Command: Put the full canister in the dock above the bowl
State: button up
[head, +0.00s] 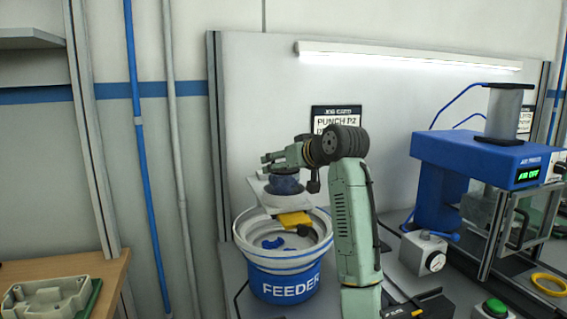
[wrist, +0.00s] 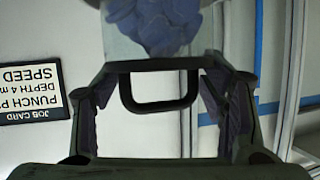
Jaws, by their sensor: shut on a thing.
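The canister (head: 285,185) is clear with blue pieces inside and hangs below my gripper (head: 272,160) in the head view. In the wrist view the canister (wrist: 155,30) fills the top middle, and its dark handle loop lies between the fingers of my gripper (wrist: 160,95). My gripper is shut on the canister's handle. The white dock (head: 258,189) is above the feeder bowl (head: 243,240), with the canister over or on it; I cannot tell whether its bottom touches. A yellow part (head: 295,219) sits under the dock. The canister's lower end is partly hidden.
A blue press (head: 460,152) with a guard stands at the right. A gauge box (head: 425,253), a green button (head: 495,308) and a yellow ring (head: 549,284) are on the bench. A pale tray (head: 45,298) lies on the wooden table at the left. A job card (wrist: 30,92) hangs behind.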

jog(key=o, duration=2)
jog(key=shift+c, duration=0.2)
jog(key=b+v, duration=0.4)
jog(key=v, duration=0.8)
jog(key=shift+r, duration=0.1)
